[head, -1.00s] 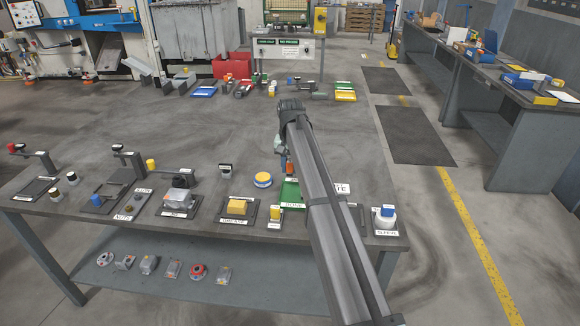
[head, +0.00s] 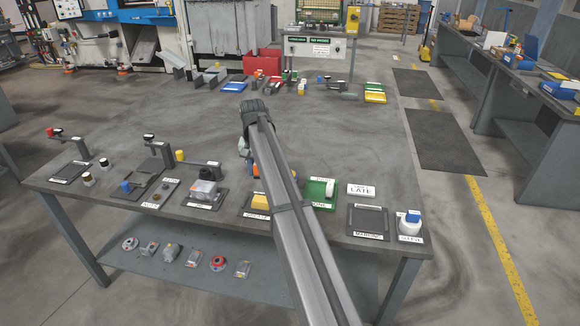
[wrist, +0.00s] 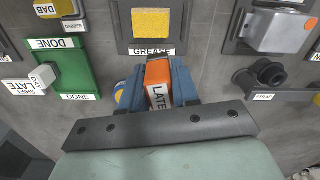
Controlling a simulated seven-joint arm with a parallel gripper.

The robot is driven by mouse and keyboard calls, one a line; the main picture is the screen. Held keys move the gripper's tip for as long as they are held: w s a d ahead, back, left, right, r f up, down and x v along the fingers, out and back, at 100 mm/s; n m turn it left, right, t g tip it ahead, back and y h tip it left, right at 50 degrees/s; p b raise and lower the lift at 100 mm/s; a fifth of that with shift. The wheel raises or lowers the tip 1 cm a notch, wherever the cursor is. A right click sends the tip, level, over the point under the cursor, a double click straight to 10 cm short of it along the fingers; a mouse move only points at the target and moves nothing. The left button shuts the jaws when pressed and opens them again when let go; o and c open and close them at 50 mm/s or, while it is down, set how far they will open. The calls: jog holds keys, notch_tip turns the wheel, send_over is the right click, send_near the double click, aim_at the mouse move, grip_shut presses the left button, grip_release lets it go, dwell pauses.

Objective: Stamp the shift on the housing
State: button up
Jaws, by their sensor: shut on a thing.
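My gripper (wrist: 158,80) is shut on an orange stamp (wrist: 158,72) with a white LATE label, held between its blue fingers. In the head view the arm hides most of my gripper, and a little orange (head: 254,172) shows beside it. The housing (head: 203,189), a grey block, sits on a dark labelled plate left of my gripper. In the wrist view the housing (wrist: 272,32) is at the upper right, apart from the stamp, with an orange dot on it. The stamp's underside is hidden.
A yellow pad (wrist: 151,22) lies on the GREASE plate. A green DONE tray (head: 321,205), a LATE sign (head: 361,190), an empty MARKING plate (head: 368,222) and a white bottle with a blue top (head: 409,223) stand to the right. A dark post fixture (head: 160,160) stands left of the housing.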

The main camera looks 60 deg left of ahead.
jog(key=n, duration=0.2)
send_near(203, 186)
jog(key=d, duration=0.3)
jog(key=shift+w+d, duration=0.1)
jog(key=shift+w, duration=0.2)
jog(key=shift+s+a+r+m, duration=0.1)
jog(key=shift+s+a+m, duration=0.1)
jog(key=shift+a+m, duration=0.75)
jog(key=shift+s+a+r+m, duration=0.15)
jog(key=shift+a+m, duration=0.55)
jog(key=shift+m, duration=0.45)
jog(key=shift+f, duration=3.05)
jog(key=shift+f, duration=0.5)
notch_tip(203, 186, up, 7)
